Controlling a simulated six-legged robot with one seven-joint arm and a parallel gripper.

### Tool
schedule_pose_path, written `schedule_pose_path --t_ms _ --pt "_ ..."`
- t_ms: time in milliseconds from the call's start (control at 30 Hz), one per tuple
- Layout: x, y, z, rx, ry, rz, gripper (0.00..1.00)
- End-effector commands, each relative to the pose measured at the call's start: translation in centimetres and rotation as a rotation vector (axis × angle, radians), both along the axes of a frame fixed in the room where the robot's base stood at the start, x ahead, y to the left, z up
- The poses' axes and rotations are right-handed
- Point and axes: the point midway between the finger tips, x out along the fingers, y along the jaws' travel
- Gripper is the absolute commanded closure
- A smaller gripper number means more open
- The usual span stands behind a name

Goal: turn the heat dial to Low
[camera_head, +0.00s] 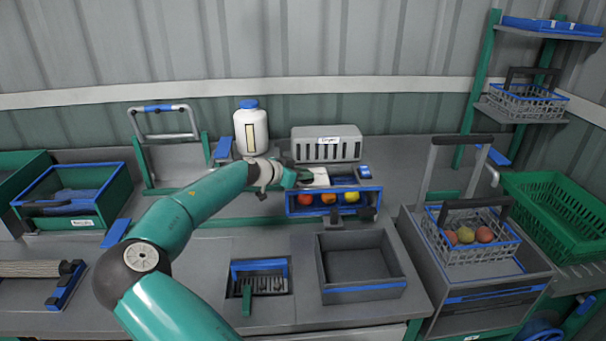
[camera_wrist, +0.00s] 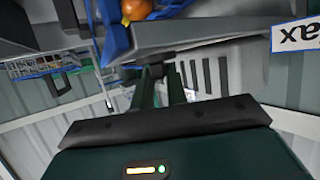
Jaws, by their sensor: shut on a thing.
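My gripper (camera_head: 297,178) reaches in from the left to the front of the grey slotted unit labelled Dryer (camera_head: 347,153), above the left end of the blue-edged fruit rack. In the wrist view its two dark fingers (camera_wrist: 160,88) run up close together and are shut on a small dark part (camera_wrist: 152,70) under a grey edge. The fingers cover most of this part. I cannot make out a dial face, a pointer or the word Low in either view, so the heat dial's setting cannot be read.
The blue-edged rack (camera_head: 333,210) holds red, orange and yellow fruit just right of my gripper. A white bottle with a blue cap (camera_head: 250,131) stands behind my arm. An empty grey bin (camera_head: 362,291) is in front. A Wax sign (camera_wrist: 296,35) shows in the wrist view.

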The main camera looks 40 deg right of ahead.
Motion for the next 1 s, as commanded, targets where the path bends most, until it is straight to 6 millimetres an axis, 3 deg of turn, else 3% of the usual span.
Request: schedule_pose_path --t_ms 1000 --pt "-1.2 -0.4 0.2 0.0 -0.008 0.763 1.0"
